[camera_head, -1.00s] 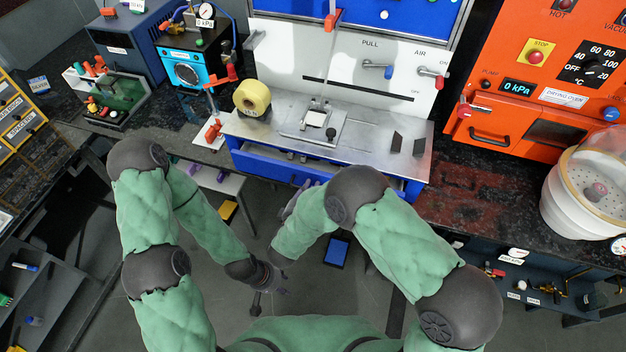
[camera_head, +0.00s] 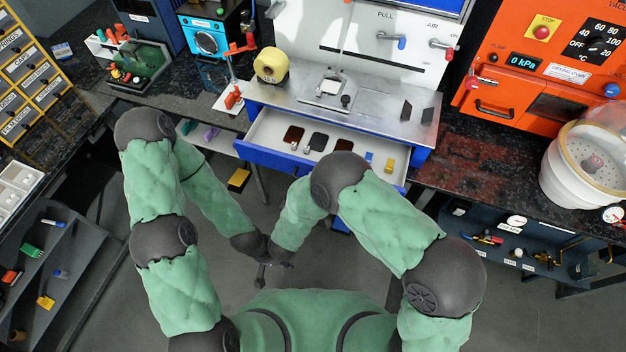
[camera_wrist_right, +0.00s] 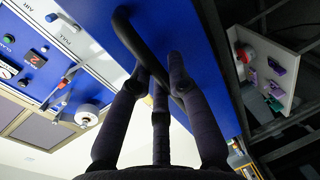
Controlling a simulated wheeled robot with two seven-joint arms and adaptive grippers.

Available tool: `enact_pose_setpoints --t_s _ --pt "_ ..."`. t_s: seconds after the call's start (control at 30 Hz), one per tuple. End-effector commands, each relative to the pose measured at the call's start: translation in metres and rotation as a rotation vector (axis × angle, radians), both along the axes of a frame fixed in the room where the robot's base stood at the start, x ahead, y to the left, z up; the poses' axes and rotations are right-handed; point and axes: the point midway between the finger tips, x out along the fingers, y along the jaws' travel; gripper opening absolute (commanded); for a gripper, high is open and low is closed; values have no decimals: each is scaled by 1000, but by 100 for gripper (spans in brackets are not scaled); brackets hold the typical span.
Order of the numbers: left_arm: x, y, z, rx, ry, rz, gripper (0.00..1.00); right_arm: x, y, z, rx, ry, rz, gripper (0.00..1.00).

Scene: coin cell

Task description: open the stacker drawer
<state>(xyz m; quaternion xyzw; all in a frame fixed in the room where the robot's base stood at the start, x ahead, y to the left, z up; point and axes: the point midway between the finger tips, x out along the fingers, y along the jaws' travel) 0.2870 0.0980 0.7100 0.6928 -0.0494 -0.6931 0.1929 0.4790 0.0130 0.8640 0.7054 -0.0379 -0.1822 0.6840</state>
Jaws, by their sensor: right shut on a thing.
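The stacker drawer (camera_head: 262,158) stands pulled out below the metal worktop in the head view, with its pale inside and blue front showing. In the right wrist view, my right gripper (camera_wrist_right: 163,75) is shut on the black bar handle (camera_wrist_right: 128,32) of the blue drawer front (camera_wrist_right: 180,28). In the head view my right gripper is hidden behind my own arm. My left gripper (camera_head: 268,276) hangs low in front of my body, away from the drawer; its fingers are too small and dark to read.
In the drawer lie a brown piece (camera_head: 294,135), a black piece (camera_head: 318,141) and small blue and yellow pieces (camera_head: 389,165). An orange drying oven (camera_head: 535,65) is at right.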

Motion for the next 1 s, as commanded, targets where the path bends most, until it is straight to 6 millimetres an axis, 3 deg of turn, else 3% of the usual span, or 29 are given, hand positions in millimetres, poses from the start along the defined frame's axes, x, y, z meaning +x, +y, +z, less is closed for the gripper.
enact_pose_setpoints --t_s 0.1,0.13,0.2,0.63,1.0 --pt "0 0 0 0 0 0 40 0 0 -1 0 3 1 0" --pt "0 0 0 0 0 0 40 0 0 -1 0 3 1 24" --pt "0 0 0 0 0 0 40 0 0 -1 0 3 0 44" --pt "0 0 0 0 0 0 40 -5 3 1 0 1 3 44" --pt "0 0 0 0 0 0 40 -51 18 11 -1 0 4 44"
